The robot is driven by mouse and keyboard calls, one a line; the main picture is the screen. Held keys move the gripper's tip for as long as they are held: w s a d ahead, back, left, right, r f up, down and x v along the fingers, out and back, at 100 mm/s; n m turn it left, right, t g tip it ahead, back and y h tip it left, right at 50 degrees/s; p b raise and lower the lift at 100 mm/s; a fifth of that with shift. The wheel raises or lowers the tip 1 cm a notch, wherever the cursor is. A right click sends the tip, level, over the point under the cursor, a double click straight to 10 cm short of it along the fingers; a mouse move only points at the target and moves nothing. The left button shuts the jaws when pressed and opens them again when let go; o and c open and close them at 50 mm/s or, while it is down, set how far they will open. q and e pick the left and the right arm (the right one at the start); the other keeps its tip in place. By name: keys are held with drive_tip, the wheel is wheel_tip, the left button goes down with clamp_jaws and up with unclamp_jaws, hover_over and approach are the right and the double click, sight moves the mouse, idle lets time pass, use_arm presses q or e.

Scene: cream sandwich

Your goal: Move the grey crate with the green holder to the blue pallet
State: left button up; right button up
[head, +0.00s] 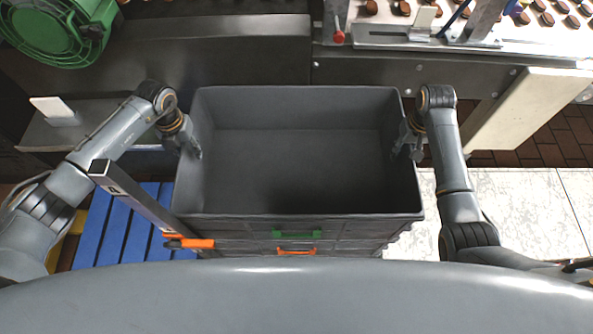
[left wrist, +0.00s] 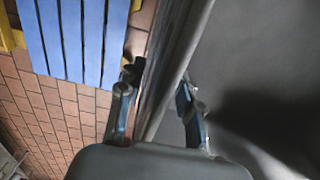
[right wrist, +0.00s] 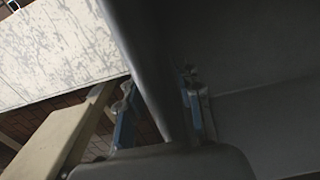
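The grey crate with the green holder (head: 297,234) is an open, empty box in the middle of the head view. It sits above another grey crate with an orange holder (head: 297,251). My left gripper (head: 190,146) is at its left wall; in the left wrist view its parted fingers (left wrist: 157,105) straddle the wall with a gap on the outer side. My right gripper (head: 408,142) is at the right wall; its fingers (right wrist: 157,108) likewise straddle the wall, apart. The blue pallet (head: 120,232) lies on the floor at the left, partly hidden by my left arm.
A dark machine (head: 200,48) runs along the back, with a conveyor of brown biscuits (head: 545,18) at upper right. A grey post with an orange clamp (head: 188,242) stands at the crate's front left. A beige panel (head: 525,112) is right of my right arm. Pale floor (head: 520,205) at right is bare.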

drive_tip(key=shift+f, duration=0.25)
use_arm(q)
drive_tip(key=shift+f, duration=0.25)
clamp_jaws()
use_arm(e)
clamp_jaws()
use_arm(q)
drive_tip(key=shift+w+r, duration=0.15)
drive_tip(key=shift+r, duration=0.1)
use_arm(e)
drive_tip(key=shift+w+r, duration=0.15)
drive_tip(key=shift+r, duration=0.1)
